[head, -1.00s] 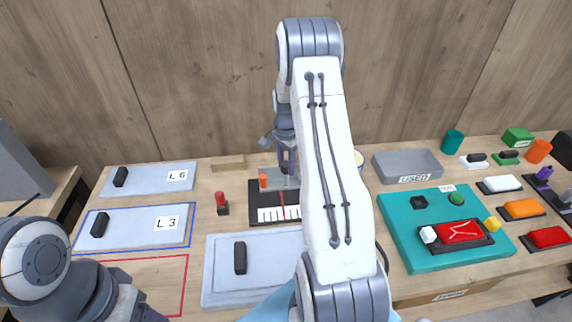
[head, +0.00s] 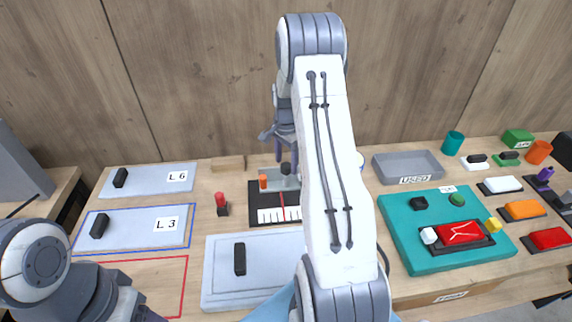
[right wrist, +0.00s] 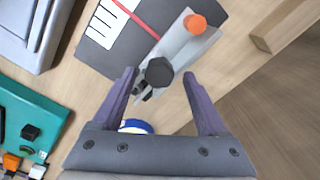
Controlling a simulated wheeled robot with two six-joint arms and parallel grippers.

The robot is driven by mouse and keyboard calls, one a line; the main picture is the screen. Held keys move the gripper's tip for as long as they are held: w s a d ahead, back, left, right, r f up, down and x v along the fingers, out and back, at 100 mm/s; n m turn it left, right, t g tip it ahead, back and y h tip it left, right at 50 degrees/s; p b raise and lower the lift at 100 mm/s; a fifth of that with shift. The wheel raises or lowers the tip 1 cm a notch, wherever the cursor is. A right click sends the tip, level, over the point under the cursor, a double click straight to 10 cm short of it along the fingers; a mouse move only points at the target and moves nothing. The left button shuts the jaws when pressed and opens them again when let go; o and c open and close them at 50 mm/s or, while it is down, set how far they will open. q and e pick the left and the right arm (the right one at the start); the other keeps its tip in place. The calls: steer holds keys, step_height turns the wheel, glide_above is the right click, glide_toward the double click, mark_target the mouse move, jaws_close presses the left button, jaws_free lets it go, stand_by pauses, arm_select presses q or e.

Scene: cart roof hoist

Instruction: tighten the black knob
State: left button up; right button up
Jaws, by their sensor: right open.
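The black knob (head: 286,168) sits on a small grey fixture (head: 273,179) beside an orange knob (head: 263,181), at the back middle of the bench. In the right wrist view the black knob (right wrist: 159,72) shows from above, with the orange knob (right wrist: 195,23) farther along the grey block. My right gripper (head: 281,150) is above the black knob. Its two purple fingers stand apart on either side of the knob in the right wrist view, with no contact visible. My right arm hides part of the fixture. My left arm shows at lower left, its fingers out of sight.
A dark plate with a white scale and red pointer (head: 282,199) lies before the fixture. A red-topped peg (head: 221,202) stands left and a wooden block (head: 228,163) behind. A grey USED tray (head: 408,164) and a teal board (head: 405,225) are at right.

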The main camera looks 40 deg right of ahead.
step_height(320, 180, up, 9)
steer(key=b, duration=0.1)
steer(key=shift+b, duration=0.3)
steer(key=s+a+r+n, duration=0.2)
steer(key=a+n, duration=0.2)
steer(key=a, duration=0.5)
steer(key=s+a+r+n, duration=0.1)
steer(key=s+a+n, duration=0.25)
steer(key=a, duration=0.65)
steer(key=s+a+r+n, duration=0.2)
steer(key=a+n, duration=0.3)
steer(key=a, duration=0.4)
steer(key=s+a+n, duration=0.3)
steer(key=s+n, duration=0.1)
steer(key=s, duration=0.2)
steer(key=s+a+f+n, duration=0.1)
steer(key=s+a+n, duration=0.2)
steer(key=s, duration=0.4)
steer(key=s+a+n+y, duration=0.1)
steer(key=s+a+n, duration=0.2)
steer(key=s+n, duration=0.2)
steer(key=shift+s+a+f, duration=0.2)
steer(key=shift+s+f, duration=0.1)
steer(key=shift+s, duration=0.4)
